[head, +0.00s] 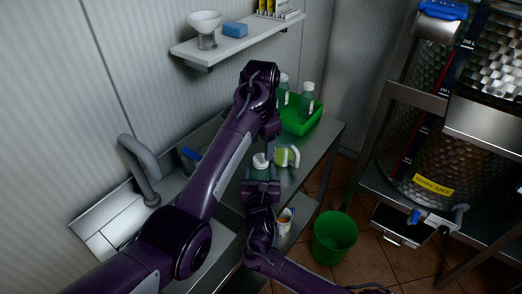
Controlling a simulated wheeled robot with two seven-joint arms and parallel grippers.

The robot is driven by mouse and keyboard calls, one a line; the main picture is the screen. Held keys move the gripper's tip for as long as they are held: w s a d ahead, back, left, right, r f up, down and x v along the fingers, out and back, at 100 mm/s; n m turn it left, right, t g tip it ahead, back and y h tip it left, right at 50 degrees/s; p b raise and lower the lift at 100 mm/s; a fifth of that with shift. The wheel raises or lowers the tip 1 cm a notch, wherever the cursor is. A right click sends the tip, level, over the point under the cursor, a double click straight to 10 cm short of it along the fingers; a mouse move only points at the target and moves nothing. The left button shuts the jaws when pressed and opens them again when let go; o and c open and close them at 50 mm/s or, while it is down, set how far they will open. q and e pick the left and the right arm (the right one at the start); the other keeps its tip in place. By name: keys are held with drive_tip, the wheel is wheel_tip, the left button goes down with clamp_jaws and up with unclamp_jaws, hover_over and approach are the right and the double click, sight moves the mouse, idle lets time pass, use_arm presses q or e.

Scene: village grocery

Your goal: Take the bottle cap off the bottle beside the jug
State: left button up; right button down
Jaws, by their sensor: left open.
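A bottle (258,173) with a white cap (261,160) stands on the metal counter, its greenish body partly hidden. The jug (287,157), green and pale with a light handle, stands just to its right. My left arm reaches over from the left and bends down, with its gripper (267,149) open just above the cap. I cannot tell whether its fingers touch the cap. My right arm comes up from the bottom, and its gripper (262,183) is at the near side of the bottle body. Its fingers are too small and dark to tell if they grip.
A green crate (302,122) with capped bottles (307,98) stands behind on the counter (326,136). A sink and grey tap (140,168) are left. Above is a shelf (240,45) with a blue sponge (236,30). A green bucket (335,238) and metal tanks are right.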

sight(261, 158)
use_arm(q)
wheel_tip(261, 158, up, 4)
drive_tip(key=shift+f, duration=4.15)
drive_tip(key=c, duration=0.9)
drive_tip(key=o, duration=1)
drive_tip(key=shift+c, duration=0.2)
wheel_tip(261, 158, up, 8)
drive_tip(key=shift+f, duration=0.1)
drive_tip(key=shift+c, duration=0.3)
drive_tip(key=shift+f, duration=3.9)
